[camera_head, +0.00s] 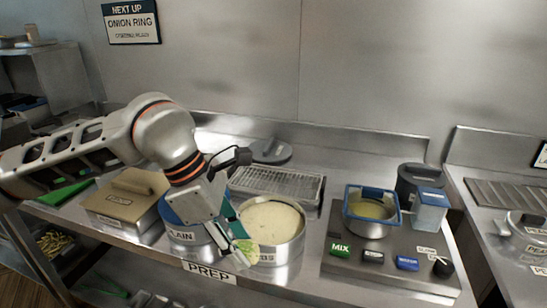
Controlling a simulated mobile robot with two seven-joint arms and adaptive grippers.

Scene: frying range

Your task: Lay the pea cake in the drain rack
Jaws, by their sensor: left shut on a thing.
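My right gripper is not in view.
A blue pan labelled PLAIN (183,237) and a lidded metal box (122,204) stand at left. A round grey lid (270,151) lies behind the rack. At right, a pot of yellowish liquid (370,209) in a blue frame stands on a button panel (385,268).

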